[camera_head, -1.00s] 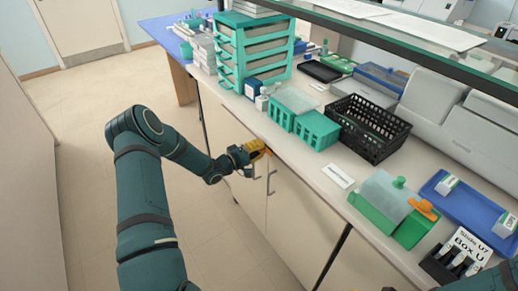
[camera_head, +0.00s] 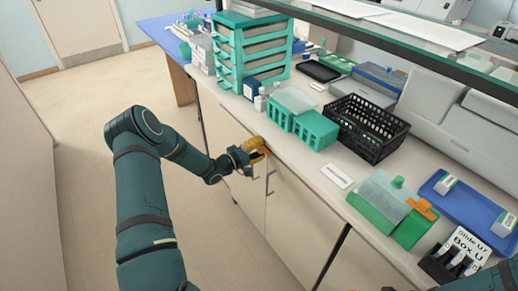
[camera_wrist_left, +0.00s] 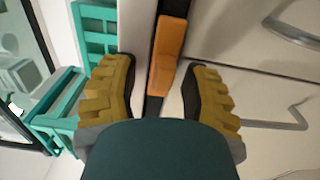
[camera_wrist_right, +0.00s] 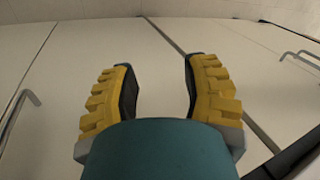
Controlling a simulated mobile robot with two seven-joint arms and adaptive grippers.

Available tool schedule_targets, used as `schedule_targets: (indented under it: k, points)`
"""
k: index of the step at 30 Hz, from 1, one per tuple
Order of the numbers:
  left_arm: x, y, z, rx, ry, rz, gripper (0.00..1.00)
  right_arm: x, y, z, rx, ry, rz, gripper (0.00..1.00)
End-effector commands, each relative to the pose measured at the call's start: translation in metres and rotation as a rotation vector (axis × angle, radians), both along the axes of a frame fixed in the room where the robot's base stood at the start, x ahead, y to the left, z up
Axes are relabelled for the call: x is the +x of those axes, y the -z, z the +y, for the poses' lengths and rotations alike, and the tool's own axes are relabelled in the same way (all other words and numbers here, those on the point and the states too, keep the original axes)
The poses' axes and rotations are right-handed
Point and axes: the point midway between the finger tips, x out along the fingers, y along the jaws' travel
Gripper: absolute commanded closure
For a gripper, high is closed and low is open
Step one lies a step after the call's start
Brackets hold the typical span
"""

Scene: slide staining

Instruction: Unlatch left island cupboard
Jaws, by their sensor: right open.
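The cupboard (camera_head: 293,215) has pale doors with metal bar handles under the island counter. An orange latch (camera_wrist_left: 168,55) sits on a dark strip at the counter's edge, and a bit of its orange shows in the head view (camera_head: 263,151). My left gripper (camera_wrist_left: 160,68) is open, with its yellow fingers on either side of the latch's near end. Gaps show between the fingers and the latch; contact cannot be told. In the head view, my left gripper (camera_head: 254,148) partly hides the latch. My right gripper (camera_wrist_right: 158,66) is open and empty, facing pale cupboard doors.
On the counter stand a green drawer rack (camera_head: 252,48), green slide racks (camera_head: 316,131), a black basket (camera_head: 366,128), a green-based box (camera_head: 390,208) and a blue tray (camera_head: 470,208). Bar handles (camera_wrist_left: 285,125) lie near my left fingers. The floor at left is clear.

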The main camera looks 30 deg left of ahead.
Motion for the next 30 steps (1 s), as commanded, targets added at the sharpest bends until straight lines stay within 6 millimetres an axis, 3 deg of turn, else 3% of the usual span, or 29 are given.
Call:
schedule_targets:
  k: [8,21,30]
  points:
    - [-0.015,0.001,0.007,0.001,-0.002,0.003,0.54,0.0,0.0,0.0,0.0,0.0,0.0,0.53]
    - [-0.092,0.001,0.039,0.002,-0.001,0.001,0.54,0.0,0.0,0.0,0.0,0.0,0.0,0.53]
    - [-0.11,0.0,0.045,0.0,0.002,-0.001,0.54,0.0,0.0,0.0,0.0,0.0,0.0,0.53]
